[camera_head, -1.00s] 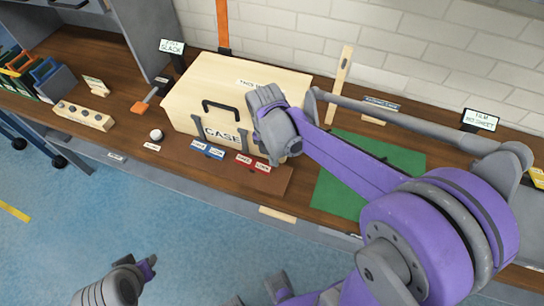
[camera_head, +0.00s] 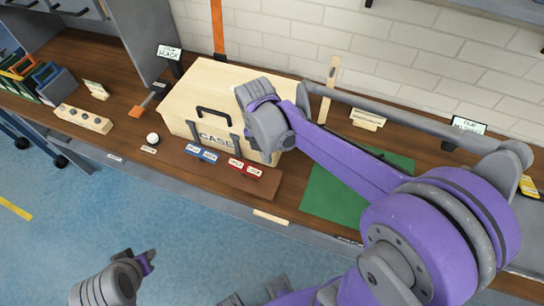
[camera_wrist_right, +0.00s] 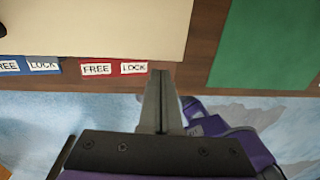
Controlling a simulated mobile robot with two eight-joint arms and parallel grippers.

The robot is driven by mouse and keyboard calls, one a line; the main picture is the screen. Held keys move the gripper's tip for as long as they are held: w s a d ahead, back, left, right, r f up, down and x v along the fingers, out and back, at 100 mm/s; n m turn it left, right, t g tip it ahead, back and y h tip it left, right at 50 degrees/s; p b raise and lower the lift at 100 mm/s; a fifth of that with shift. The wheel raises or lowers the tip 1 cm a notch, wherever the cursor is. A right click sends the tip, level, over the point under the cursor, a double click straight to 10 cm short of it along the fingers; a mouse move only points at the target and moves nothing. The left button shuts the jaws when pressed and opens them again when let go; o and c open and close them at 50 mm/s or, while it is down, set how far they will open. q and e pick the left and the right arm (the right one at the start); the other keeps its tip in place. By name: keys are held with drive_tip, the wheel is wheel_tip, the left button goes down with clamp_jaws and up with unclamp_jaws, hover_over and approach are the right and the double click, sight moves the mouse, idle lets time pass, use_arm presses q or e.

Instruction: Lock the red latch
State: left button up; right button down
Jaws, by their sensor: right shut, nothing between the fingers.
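A red plate (camera_head: 244,172) marked FREE and LOCK lies on the brown strip in front of the tan case (camera_head: 200,90). It shows left of my fingertips in the right wrist view (camera_wrist_right: 114,68). A blue plate (camera_head: 200,153) with the same words is to its left. Grey brackets stand on the case front; no latch position can be made out. My right gripper (camera_wrist_right: 160,76) is shut and empty, its tips just right of the LOCK label in the picture. In the head view, my right arm's end covers the case's right side. My left arm's end (camera_head: 116,285) is at bottom left, its jaws unclear.
A green mat (camera_head: 335,200) lies right of the case. A white ball (camera_head: 153,138), a block with holes (camera_head: 84,119) and an orange-ended tool (camera_head: 137,112) lie to the left. The blue floor (camera_head: 150,215) in front of the bench is open.

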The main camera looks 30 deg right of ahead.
wheel_tip(320, 180, up, 10)
drive_tip(key=s+d, duration=0.1)
drive_tip(key=shift+s, duration=0.25)
drive_tip(key=shift+d, duration=0.1)
idle(0.3)
drive_tip(key=s+a+f+m+t, duration=0.1)
drive_tip(key=s+f+m+t, duration=0.2)
drive_tip(key=m, duration=1)
drive_tip(key=s+a+f+m+t, duration=0.2)
drive_tip(key=s+f+m, duration=0.3)
drive_tip(key=m, duration=0.8)
drive_tip(key=shift+s+a+f+t+y, duration=0.3)
drive_tip(key=shift+s+t, duration=0.05)
drive_tip(key=shift+t, duration=0.35)
